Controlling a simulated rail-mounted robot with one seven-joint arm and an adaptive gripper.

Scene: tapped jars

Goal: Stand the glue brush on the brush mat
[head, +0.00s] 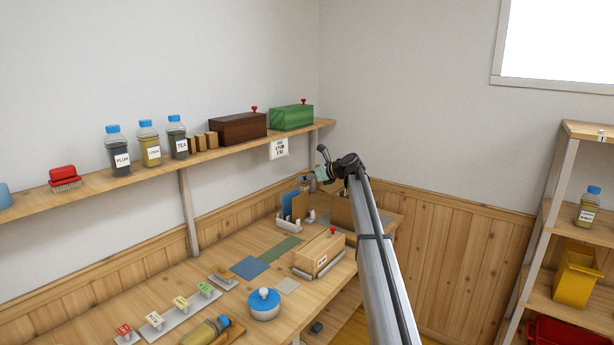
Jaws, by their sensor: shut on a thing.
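My gripper (324,170) is at the far end of my arm, above the back right part of the workbench. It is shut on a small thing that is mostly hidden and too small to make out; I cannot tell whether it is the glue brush. A small jar-like thing (308,184) shows just below and left of the gripper; I cannot tell whether they touch. Flat mats lie on the bench: a blue one (249,268), a green one (280,248) and a small grey-beige one (287,286). I cannot tell which is the brush mat.
A wooden box with a red knob (319,252) stands right of the mats. A blue-lidded round pot (264,305) is in front. A white holder with blue panels (293,213) stands behind.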

